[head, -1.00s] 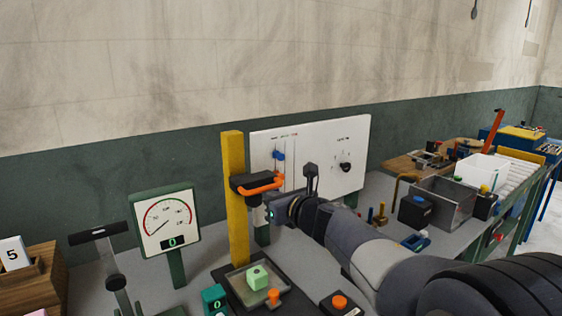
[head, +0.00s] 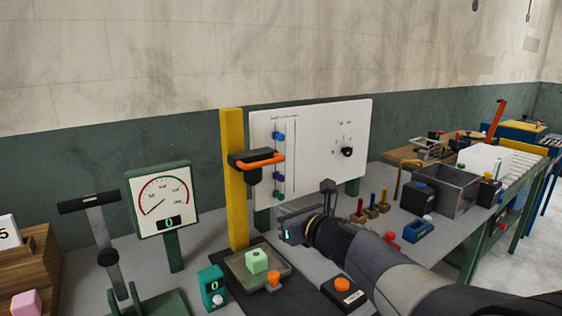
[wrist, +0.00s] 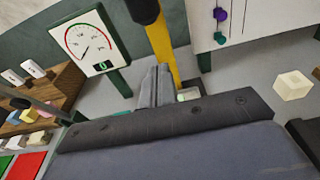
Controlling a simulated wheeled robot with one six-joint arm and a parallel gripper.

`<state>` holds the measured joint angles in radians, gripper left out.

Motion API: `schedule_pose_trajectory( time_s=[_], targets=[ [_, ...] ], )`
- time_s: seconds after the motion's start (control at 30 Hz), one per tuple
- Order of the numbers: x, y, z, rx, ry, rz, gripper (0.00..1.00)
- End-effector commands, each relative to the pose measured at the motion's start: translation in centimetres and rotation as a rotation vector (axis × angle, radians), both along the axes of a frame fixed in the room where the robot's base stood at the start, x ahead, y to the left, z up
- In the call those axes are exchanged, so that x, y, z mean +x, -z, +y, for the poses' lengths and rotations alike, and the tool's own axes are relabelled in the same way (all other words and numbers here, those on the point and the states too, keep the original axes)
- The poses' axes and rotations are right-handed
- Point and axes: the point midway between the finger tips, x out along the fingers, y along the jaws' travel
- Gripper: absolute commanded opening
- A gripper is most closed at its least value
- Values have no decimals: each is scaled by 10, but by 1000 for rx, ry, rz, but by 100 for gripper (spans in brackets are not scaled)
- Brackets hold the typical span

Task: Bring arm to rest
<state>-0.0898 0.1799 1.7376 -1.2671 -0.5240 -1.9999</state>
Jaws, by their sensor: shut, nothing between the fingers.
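My gripper (wrist: 156,84) shows in the wrist view with its two grey fingers together and nothing between them. In the head view my arm reaches in from the lower right, and its wrist is in front of the bench beside the yellow post (head: 235,180). The fingers are hard to make out there. The wrist is to the right of a pale green block (head: 257,261) on the press plate (head: 236,268), apart from it.
An orange-handled press head (head: 262,160) juts from the post. A white slider panel (head: 320,150) stands behind. A gauge (head: 163,200) is at left, an orange button box (head: 343,291) in front, and a metal bin (head: 455,197) at right.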

Motion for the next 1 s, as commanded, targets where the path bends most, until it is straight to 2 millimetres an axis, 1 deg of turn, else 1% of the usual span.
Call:
schedule_pose_trajectory(
  time_s=[0.1,0.3,0.7,0.87,1.0],
  targets=[
    [-12,-3,-8,-1,0,-3,0],
    [-23,-5,-16,-1,0,-2,0],
    [-24,-4,-16,1,0,1,0],
    [-27,2,-18,13,11,15,0],
    [-33,14,-21,41,35,45,0]
  ],
)
